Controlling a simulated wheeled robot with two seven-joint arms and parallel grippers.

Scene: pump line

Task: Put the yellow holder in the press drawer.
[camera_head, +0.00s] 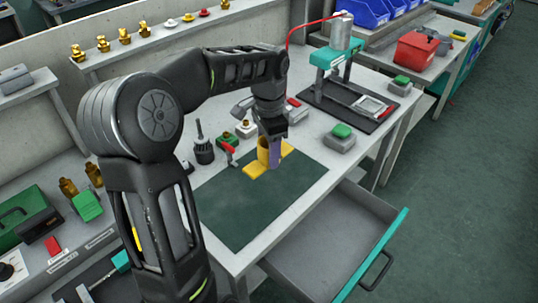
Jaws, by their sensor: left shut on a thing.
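The yellow holder (254,167), a flat base with an upright round part, is at the far right of the dark green mat. My left gripper (272,150) points down over it and is shut on its upright part. The fingers hide part of the holder. I cannot tell whether its base touches the mat. The press drawer (325,248) is pulled out at the front right of the bench. It has a grey inside, a teal front edge and a dark handle, and its visible floor looks empty. My right gripper is not in view.
The dark green mat (240,212) is mostly clear. A red-handled clamp (229,150) and a black tool holder (203,152) stand left of the holder. The teal press (335,58) stands behind on a black plate. A green button box (342,137) is near the bench's right edge.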

